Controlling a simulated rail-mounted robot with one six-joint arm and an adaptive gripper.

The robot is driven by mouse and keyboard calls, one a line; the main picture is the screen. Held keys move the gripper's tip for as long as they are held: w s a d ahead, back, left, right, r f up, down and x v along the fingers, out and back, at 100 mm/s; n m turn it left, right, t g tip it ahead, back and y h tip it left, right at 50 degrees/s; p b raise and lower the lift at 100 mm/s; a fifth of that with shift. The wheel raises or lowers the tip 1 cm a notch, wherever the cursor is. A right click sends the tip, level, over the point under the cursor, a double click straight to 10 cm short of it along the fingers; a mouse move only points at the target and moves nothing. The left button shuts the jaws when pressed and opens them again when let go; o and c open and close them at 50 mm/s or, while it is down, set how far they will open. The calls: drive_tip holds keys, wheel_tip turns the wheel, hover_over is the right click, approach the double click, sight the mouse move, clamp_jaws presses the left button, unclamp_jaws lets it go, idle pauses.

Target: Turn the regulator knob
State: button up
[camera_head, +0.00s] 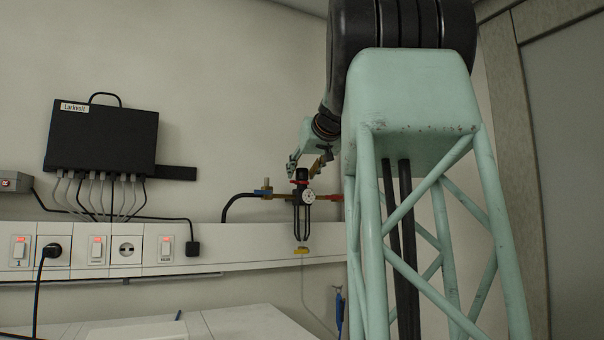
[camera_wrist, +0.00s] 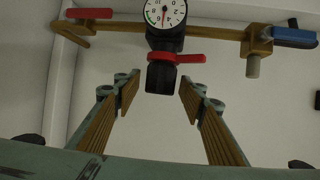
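The regulator has a round white gauge (camera_head: 308,196) and a black knob (camera_head: 301,174) on top, with a red ring below the knob. It hangs on a brass pipe on the back wall. In the wrist view, the black knob (camera_wrist: 161,78) points toward my fingers, with a red part (camera_wrist: 176,58) around its base and the gauge (camera_wrist: 165,12) beyond. My gripper (camera_wrist: 160,92) is open, one finger on each side of the knob. A clear gap shows on both sides, so neither finger appears to touch it. In the head view, my gripper (camera_head: 305,169) is just above the regulator.
The brass pipe (camera_wrist: 110,22) carries a red handle (camera_wrist: 89,13) and a blue handle (camera_wrist: 294,37) in the wrist view. A white wall trunking (camera_head: 270,255) with switches and a black box (camera_head: 101,138) with cables stand to the left in the head view.

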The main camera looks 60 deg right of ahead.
drive_tip(key=shift+w+d, duration=0.1)
drive_tip(key=shift+w, duration=0.05)
drive_tip(key=shift+c, duration=0.2)
drive_tip(key=c, duration=0.8)
drive_tip(key=shift+c, duration=0.2)
